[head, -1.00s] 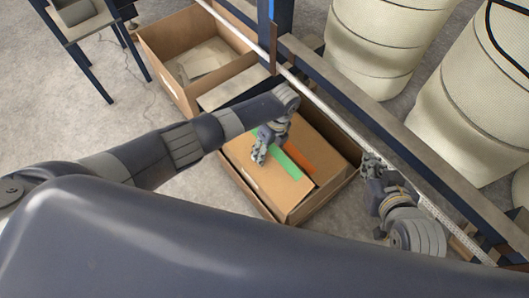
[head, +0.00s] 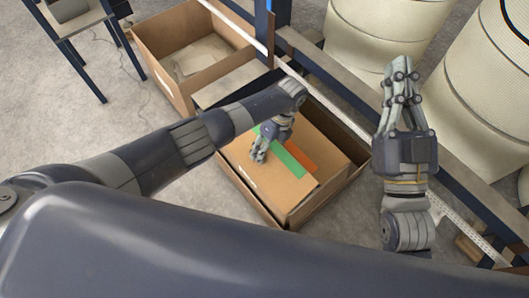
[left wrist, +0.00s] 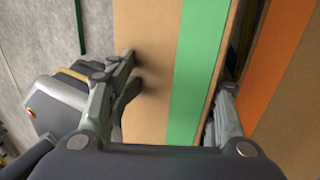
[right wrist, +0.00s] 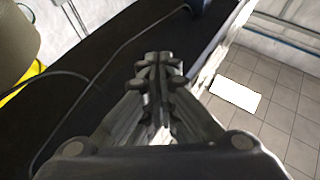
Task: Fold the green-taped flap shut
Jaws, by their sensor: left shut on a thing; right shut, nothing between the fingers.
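The cardboard box (head: 336,190) stands on the floor in the middle of the head view. Its flap (head: 275,182) carries a green tape strip (head: 289,162) along one edge. An orange strip (head: 302,156) lies on the neighbouring flap, across a dark gap in the left wrist view. My left gripper (head: 259,151) is shut on the green-taped flap. In the left wrist view one finger lies on the bare cardboard (left wrist: 147,40) and the other reaches into the gap beside the green tape (left wrist: 199,60). My right gripper (head: 401,70) is shut and empty, raised clear of the box at right.
An open cardboard box (head: 157,36) with brown contents stands behind at left. A dark blue frame with a pale rail (head: 345,119) runs behind the box. Large cream rolls (head: 372,45) stand at the back right. Grey floor (head: 180,205) is free in front of the box.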

